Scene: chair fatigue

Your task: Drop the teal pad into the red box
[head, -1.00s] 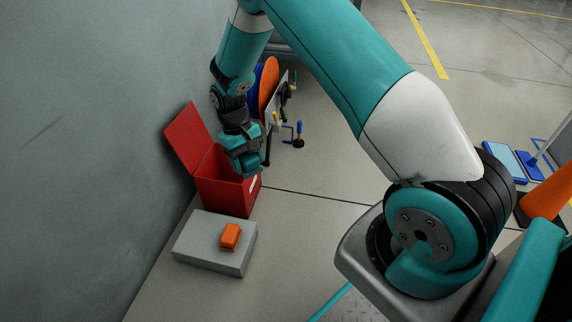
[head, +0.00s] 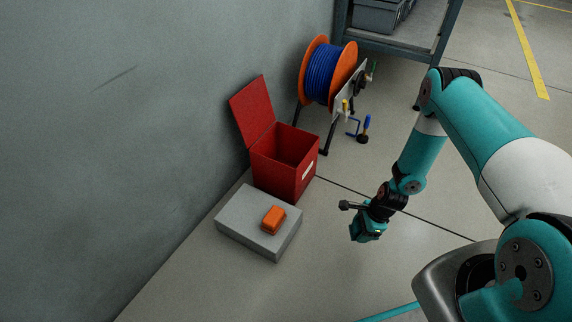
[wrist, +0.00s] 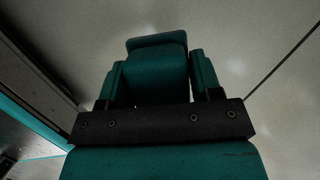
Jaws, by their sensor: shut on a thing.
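The red box (head: 272,176) stands on the floor by the wall with its lid (head: 252,109) raised. Part of its inside shows and looks empty; the bottom is hard to make out. My gripper (head: 366,232) is over the floor to the right of the box and apart from it. In the wrist view, the fingers of my gripper (wrist: 158,75) are shut on the teal pad (wrist: 155,58), which sits between them and sticks out past their tips. In the head view the pad is hard to tell from my teal gripper.
A grey block (head: 240,228) with an orange block (head: 273,219) on top stands in front of the box. An orange reel with blue cable (head: 322,72) stands behind it. A shelf (head: 395,48) is at the back. The floor between box and gripper is clear.

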